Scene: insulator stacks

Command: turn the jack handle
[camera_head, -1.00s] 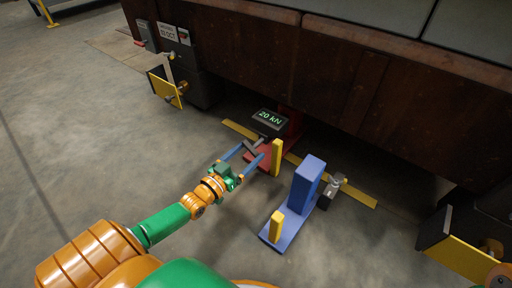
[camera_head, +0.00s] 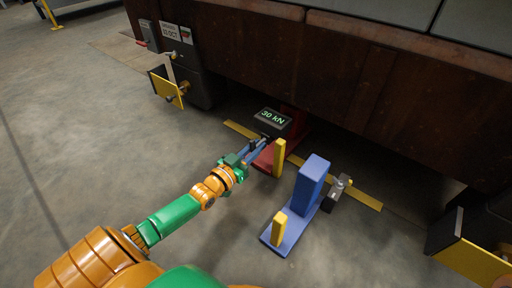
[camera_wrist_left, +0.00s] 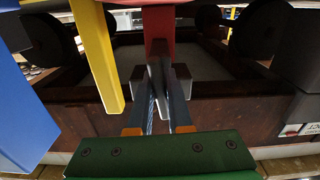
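The red jack (camera_head: 298,128) stands on the floor at the lower edge of the dark rusty structure. Its display (camera_head: 272,118) reads 30 kN. The grey jack handle (camera_wrist_left: 156,66) shows in the left wrist view between the two fingers of my left gripper (camera_wrist_left: 160,76). In the head view my left gripper (camera_head: 263,146) is at the front of the jack, below the display, and hides most of the handle. The fingers stand on both sides of the handle; I cannot tell whether they press on it. My right gripper is not in view.
A yellow post (camera_head: 279,158) stands close to the right of my left gripper. A blue stand (camera_head: 309,186) with a short yellow post (camera_head: 278,228) is nearer. A small grey device (camera_head: 337,192) lies beyond it on a yellow floor strip (camera_head: 365,200). Floor at left is clear.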

